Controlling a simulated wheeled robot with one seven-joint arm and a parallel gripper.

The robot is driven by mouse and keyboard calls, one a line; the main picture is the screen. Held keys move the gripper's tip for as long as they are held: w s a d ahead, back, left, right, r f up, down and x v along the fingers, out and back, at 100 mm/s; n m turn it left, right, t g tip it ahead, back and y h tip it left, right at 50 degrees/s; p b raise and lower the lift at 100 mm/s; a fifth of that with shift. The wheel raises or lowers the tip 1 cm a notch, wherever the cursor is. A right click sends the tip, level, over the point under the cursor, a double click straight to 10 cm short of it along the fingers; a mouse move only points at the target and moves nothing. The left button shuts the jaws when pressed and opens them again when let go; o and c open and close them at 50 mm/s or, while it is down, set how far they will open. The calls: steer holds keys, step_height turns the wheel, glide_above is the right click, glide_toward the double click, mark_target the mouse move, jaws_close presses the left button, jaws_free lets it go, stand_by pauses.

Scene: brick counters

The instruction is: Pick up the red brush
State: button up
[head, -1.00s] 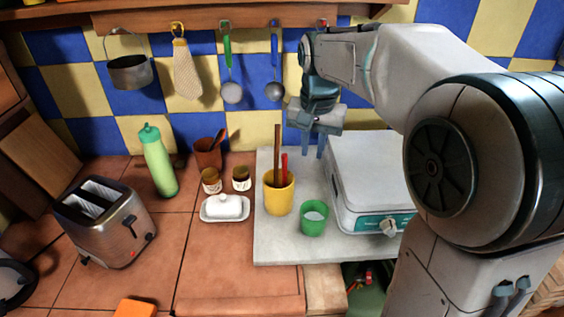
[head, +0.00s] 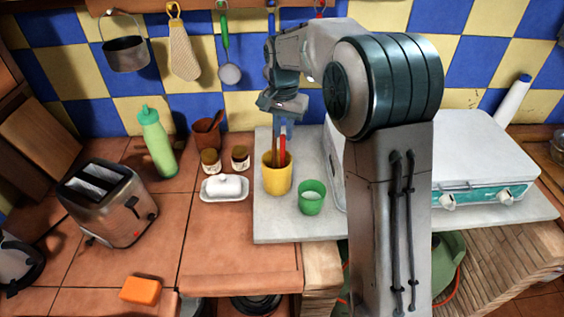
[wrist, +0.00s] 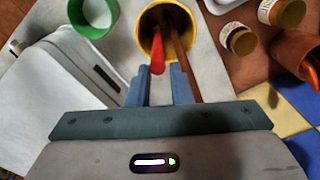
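The red brush (head: 282,150) stands handle-up in a yellow cup (head: 277,180) beside a brown stick (head: 274,151). The yellow cup (wrist: 144,30) opens toward the wrist camera. My gripper (head: 281,119) is above the cup, pointing down. The brown stick (wrist: 184,63) runs close by the right finger. The brush's lower end is hidden in the cup.
A green cup (head: 312,197) stands right of the yellow cup. A white appliance (head: 470,165) stands farther right. A butter dish (head: 225,188), two small jars and a brown pot (head: 207,135) are at left. Utensils hang on the wall behind.

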mark_target(282, 148)
steer(key=f, duration=0.2)
steer(key=s+f+p, duration=0.1)
steer(key=f, duration=0.1)
steer(key=shift+a+f, duration=0.15)
steer(key=shift+f, duration=0.15)
steer(key=shift+w+f, duration=0.1)
steer(key=shift+f, duration=0.4)
jaws_close()
